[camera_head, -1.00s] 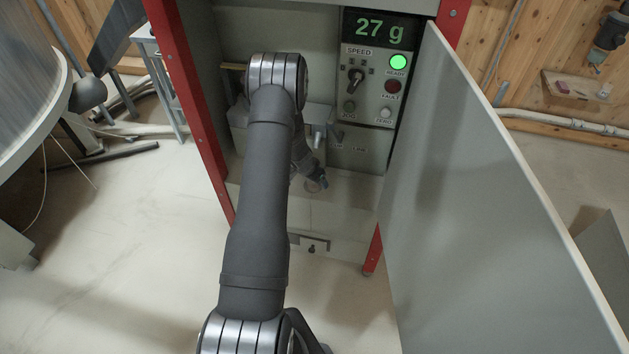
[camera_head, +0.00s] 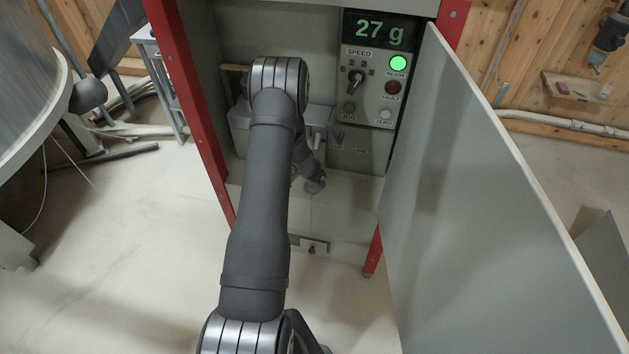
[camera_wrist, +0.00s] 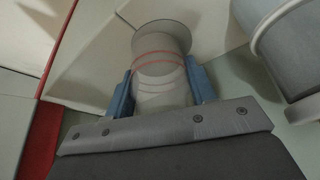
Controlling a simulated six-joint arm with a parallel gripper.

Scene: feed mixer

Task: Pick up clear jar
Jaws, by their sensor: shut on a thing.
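The clear jar (camera_wrist: 160,50) shows in the wrist view as a see-through cylinder with two thin red lines around it and an open round rim. My gripper (camera_wrist: 162,84) is shut on it, one blue fingertip against each side. In the head view my gripper (camera_head: 317,182) is low inside the red-framed cabinet, past my arm. The jar there is mostly hidden and too faint to make out clearly. I cannot tell whether its base touches the shelf.
The cabinet's grey door (camera_head: 470,190) stands open on the right. A control panel (camera_head: 370,85) reads 27 g with a green lamp lit. A grey box (camera_head: 238,125) sits behind my arm. A grey cylinder (camera_wrist: 297,45) is close on the right in the wrist view.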

